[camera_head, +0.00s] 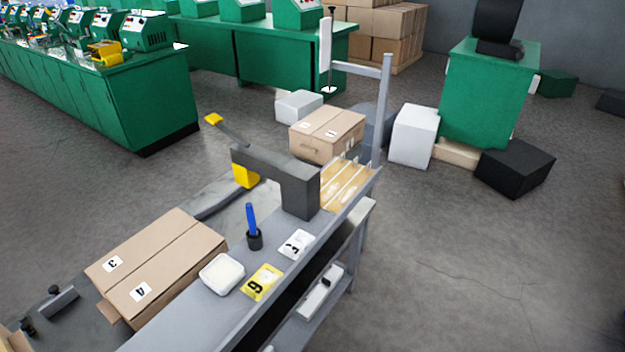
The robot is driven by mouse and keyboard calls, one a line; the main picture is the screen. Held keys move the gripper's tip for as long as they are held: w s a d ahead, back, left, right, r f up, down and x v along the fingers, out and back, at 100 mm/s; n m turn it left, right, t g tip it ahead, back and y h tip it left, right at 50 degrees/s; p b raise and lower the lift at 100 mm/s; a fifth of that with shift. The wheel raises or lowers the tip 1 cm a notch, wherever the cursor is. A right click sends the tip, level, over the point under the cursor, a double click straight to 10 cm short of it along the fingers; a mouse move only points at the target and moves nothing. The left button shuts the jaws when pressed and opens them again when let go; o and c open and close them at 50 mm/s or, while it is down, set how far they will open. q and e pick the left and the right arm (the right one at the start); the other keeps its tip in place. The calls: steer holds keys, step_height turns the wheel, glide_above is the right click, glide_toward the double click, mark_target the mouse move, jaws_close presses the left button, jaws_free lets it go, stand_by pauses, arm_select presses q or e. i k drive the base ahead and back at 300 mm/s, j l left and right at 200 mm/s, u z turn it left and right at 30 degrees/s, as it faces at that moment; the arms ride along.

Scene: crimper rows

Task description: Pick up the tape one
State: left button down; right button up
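I cannot make out a clear roll of tape. On the grey bench ledge (185,325) lie a yellow packet (262,282) marked with a digit like 6 or 9, and a white packet (296,244) with a black mark. A white tub (221,273) sits left of the yellow packet. A blue stick-like item (251,218) stands upright in a small black cup (254,240). Neither of my grippers shows in the head view.
A cardboard box (160,262) with labels 3 and 4 lies left of the ledge. A dark grey arch (270,165) with yellow parts rises behind the cup. Another carton (327,135) stands beyond. Open floor (470,270) lies to the right.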

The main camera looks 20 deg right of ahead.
mark_target(327, 174)
steer(key=u, duration=0.25)
steer(key=i+l+u, duration=0.1)
steer(key=l+u, duration=0.55)
steer(key=l, duration=0.15)
steer(key=l+u, duration=0.35)
steer(key=l, duration=1.5)
steer(key=k, duration=0.1)
